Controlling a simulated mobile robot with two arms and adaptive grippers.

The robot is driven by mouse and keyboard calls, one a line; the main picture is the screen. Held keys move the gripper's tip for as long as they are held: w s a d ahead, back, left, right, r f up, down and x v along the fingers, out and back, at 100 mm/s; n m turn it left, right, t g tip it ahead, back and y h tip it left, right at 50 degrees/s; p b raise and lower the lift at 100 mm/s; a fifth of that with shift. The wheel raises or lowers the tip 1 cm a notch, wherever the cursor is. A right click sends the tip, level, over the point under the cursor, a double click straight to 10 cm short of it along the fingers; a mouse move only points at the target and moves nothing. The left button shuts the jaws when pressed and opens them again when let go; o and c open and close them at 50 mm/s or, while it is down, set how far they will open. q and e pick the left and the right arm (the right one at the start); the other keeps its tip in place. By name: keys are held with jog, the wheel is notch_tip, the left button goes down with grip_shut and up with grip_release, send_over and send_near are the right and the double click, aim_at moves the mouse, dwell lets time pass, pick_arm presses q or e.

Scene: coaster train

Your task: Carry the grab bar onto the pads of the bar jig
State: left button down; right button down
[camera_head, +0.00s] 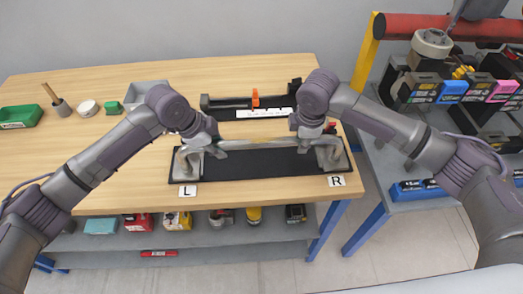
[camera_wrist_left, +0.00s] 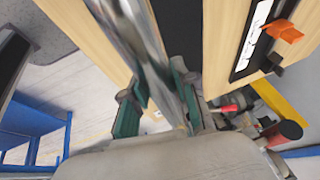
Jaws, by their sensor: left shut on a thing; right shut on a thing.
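The shiny metal grab bar (camera_head: 255,144) runs left to right between my two grippers, over the front of the bench. My left gripper (camera_head: 200,143) is shut on its left part; the left wrist view shows the bar (camera_wrist_left: 150,55) between teal finger pads (camera_wrist_left: 130,115). My right gripper (camera_head: 315,137) is shut on its right part, with its fingertips partly hidden. The black fixture with an orange clamp (camera_head: 255,98) and white strip, which looks like the bar jig (camera_head: 225,103), stands behind the bar. I cannot make out its pads.
A black mat (camera_head: 255,165) lies under the bar between the labels L (camera_head: 187,190) and R (camera_head: 336,181). A grey bin (camera_head: 143,92) and green tray (camera_head: 20,116) are on the left. A shelf (camera_head: 100,241) with boxes is below; a side table (camera_head: 400,206) stands right.

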dwell(0.3)
pick_arm(q)
jog(key=shift+w+r+p, duration=0.2)
jog(key=shift+r+p, duration=0.15)
jog(key=shift+r, duration=0.1)
pick_arm(e)
jog(key=shift+w+r, duration=0.2)
jog(key=shift+r, duration=0.2)
pick_arm(q)
jog(key=shift+s, duration=0.1)
pick_arm(e)
jog(key=shift+s, duration=0.1)
